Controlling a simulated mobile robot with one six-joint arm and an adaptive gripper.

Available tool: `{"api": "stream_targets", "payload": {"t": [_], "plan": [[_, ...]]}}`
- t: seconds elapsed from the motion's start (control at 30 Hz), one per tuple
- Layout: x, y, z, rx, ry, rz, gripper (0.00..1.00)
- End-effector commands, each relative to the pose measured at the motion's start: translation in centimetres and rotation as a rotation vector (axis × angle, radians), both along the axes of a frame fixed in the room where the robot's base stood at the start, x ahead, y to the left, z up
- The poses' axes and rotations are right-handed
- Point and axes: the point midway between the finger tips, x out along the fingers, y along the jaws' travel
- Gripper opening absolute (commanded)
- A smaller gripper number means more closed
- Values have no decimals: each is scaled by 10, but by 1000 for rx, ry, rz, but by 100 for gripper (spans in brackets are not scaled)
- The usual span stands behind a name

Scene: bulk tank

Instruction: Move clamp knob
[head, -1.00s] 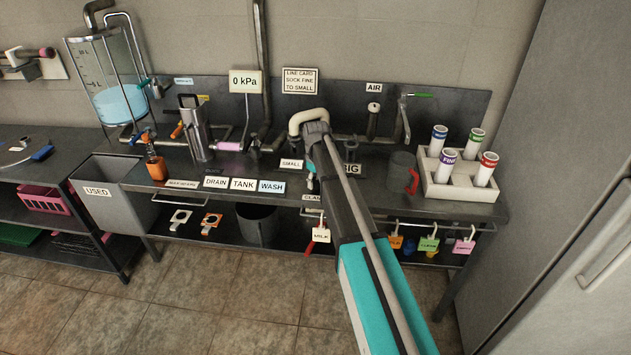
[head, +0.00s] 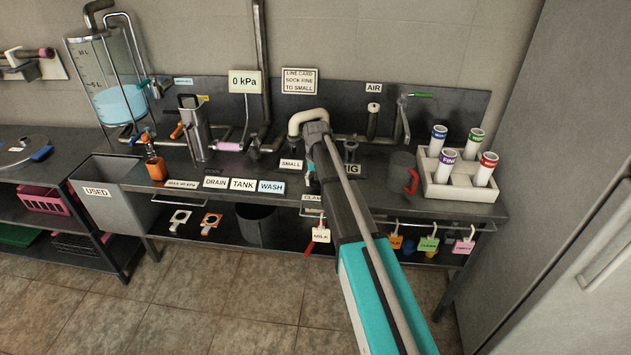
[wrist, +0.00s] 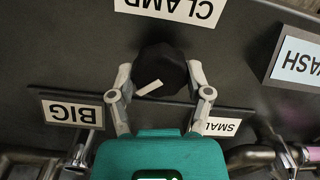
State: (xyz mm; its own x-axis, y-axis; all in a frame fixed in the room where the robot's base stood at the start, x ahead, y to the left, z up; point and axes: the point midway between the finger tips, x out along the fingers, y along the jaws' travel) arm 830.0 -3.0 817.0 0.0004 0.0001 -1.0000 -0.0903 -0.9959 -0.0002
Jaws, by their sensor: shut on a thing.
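The clamp knob (wrist: 163,72) is a black, faceted knob with a pale pointer line in the wrist view. It sits on the dark bench between the CLAMP sign (wrist: 178,8), the BIG sign (wrist: 72,112) and the SMALL sign (wrist: 222,127). My gripper (wrist: 160,76) has one finger on each side of the knob and is shut on it. The pointer line slants between the fingers. There the SMALL sign (head: 291,164) shows left of my arm, and the BIG sign is partly covered.
A white rack (head: 460,183) with several labelled tubes and a red-handled jug (head: 402,172) stand to the right. DRAIN, TANK and WASH signs (head: 243,184) line the front edge at left. Tags hang below the bench.

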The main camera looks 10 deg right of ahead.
Motion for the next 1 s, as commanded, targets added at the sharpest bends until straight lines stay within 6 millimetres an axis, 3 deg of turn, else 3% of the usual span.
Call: {"api": "stream_targets", "payload": {"t": [0.5, 1.0], "plan": [[0, -1, 0, 0, 0, -435, 17], [-1, -1, 0, 0, 1, -554, 17]]}}
